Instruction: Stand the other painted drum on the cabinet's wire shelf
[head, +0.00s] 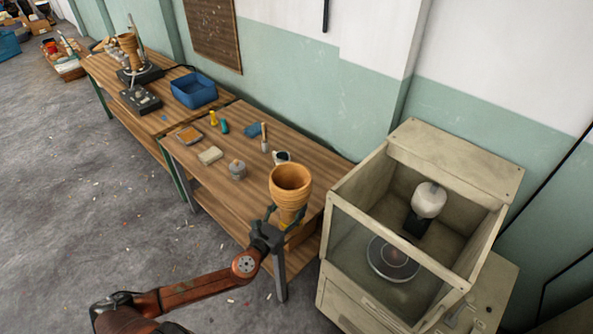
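An orange-brown ringed goblet drum (290,183) is upright, wide mouth up, at the near right end of the closer bench. My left gripper (285,216) has its fingers on both sides of the drum's narrow stem and appears closed on it. The drum's foot is hidden by the gripper, so I cannot tell whether it touches the bench. A second, similar drum (128,45) stands at a dark stand on the far bench. A beige cabinet (452,161) with a glass front stands at the right; I cannot make out a wire shelf. My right gripper is out of view.
Inside the cabinet are a white-topped dark device (430,200) and a round disc (393,260). The closer bench (205,180) carries a grey lidded pot (237,169), a pale block (210,155), a brush (264,138) and small bottles. A blue bin (194,89) is behind. Floor is open at left.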

